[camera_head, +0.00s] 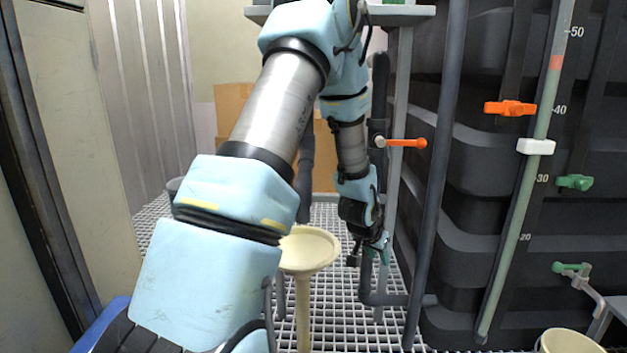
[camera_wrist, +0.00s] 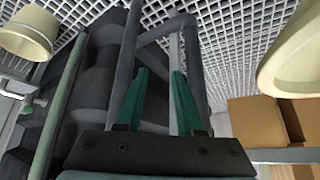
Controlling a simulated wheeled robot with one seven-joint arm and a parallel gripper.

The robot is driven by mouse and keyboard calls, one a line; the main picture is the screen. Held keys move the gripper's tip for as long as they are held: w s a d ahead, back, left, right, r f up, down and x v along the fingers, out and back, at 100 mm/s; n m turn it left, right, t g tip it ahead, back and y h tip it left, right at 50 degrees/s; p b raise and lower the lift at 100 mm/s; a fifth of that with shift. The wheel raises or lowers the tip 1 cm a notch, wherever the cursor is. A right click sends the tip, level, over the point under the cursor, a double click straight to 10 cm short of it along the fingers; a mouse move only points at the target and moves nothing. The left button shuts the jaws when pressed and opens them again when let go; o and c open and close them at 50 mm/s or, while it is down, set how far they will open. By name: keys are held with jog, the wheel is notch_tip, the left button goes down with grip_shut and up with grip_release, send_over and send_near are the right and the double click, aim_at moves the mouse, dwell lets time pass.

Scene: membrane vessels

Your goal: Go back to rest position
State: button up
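My arm reaches up and over from the lower left in the head view, and its end hangs down near the pipes. My gripper (camera_head: 370,258) is beside the grey upright post, to the right of the cream funnel. In the wrist view my gripper (camera_wrist: 158,85) shows two green fingers standing apart. A grey pipe shows beyond and between them, and nothing is seen held. I cannot tell how far the pipe is from the fingers.
A cream funnel (camera_head: 308,250) stands left of my gripper. Black ribbed tanks (camera_head: 460,200) fill the right, with a scaled tube (camera_head: 522,195) and an orange-handled valve (camera_head: 405,143). A cream bucket (camera_head: 568,342) is at lower right. Cardboard boxes (camera_head: 232,105) stand behind. The grating floor (camera_head: 345,325) is partly clear.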

jog(key=s+a+r+n+g+y+p, duration=0.1)
jog(key=s+a+r+n, duration=0.1)
jog(key=s+a+r, duration=0.5)
jog(key=s+a+r+n+g+y, duration=0.1)
jog(key=s+a+r+n+y, duration=0.2)
jog(key=a, duration=0.6)
jog(key=s+a+r+n+g+p, duration=0.1)
jog(key=s+a+r+n+g, duration=0.1)
jog(key=s+a+r, duration=0.35)
notch_tip(320, 180, up, 36)
jog(key=s+a+p, duration=0.1)
jog(key=p, duration=3.6)
jog(key=shift+s+a+p, duration=0.3)
jog(key=shift+s+a, duration=0.05)
jog(key=shift+a, duration=0.05)
